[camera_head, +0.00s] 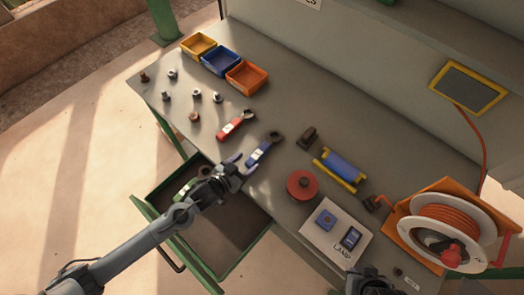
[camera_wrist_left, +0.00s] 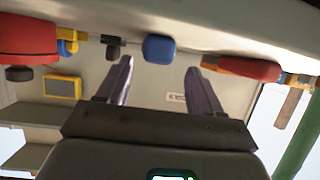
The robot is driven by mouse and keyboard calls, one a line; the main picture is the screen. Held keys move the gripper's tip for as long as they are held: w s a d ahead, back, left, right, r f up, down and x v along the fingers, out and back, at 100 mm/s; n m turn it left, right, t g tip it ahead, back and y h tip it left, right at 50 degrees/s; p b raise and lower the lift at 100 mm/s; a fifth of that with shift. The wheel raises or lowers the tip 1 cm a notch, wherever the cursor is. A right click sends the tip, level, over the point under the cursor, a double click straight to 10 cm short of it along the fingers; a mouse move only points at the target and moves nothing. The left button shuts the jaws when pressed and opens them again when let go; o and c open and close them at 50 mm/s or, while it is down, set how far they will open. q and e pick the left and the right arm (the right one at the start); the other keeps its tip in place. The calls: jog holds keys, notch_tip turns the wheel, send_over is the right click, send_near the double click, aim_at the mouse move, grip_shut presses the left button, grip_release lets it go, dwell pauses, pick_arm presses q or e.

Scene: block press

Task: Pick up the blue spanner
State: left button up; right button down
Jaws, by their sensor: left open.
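The blue spanner (camera_head: 259,153) lies on the grey workbench, its open-ended head pointing away to the upper right. Its blue handle end (camera_wrist_left: 158,48) shows in the left wrist view, between and beyond the fingers. My left gripper (camera_head: 241,165) is open and empty at the near handle end of the spanner, close to the bench's front edge. Its two spread fingers also show in the left wrist view (camera_wrist_left: 161,84). My right arm's end (camera_head: 371,281) shows at the bottom edge of the head view; its fingers cannot be made out.
A red spanner (camera_head: 232,127) lies left of the blue one. A red round knob (camera_head: 301,185), a blue-and-yellow block (camera_head: 341,169) and an orange cable reel (camera_head: 446,228) stand to the right. A green-framed drawer (camera_head: 238,262) is open below. Bins (camera_head: 246,76) and small parts sit at the back left.

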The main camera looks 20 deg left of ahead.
aim_at(256, 155)
pick_arm(q)
jog(key=shift+d+r+x, duration=0.1)
jog(key=shift+d+x, duration=0.05)
jog(key=shift+x, duration=1.35)
jog(key=shift+d+r+x, duration=0.15)
jog(key=shift+x, duration=1.35)
jog(key=shift+r, duration=0.1)
grip_shut()
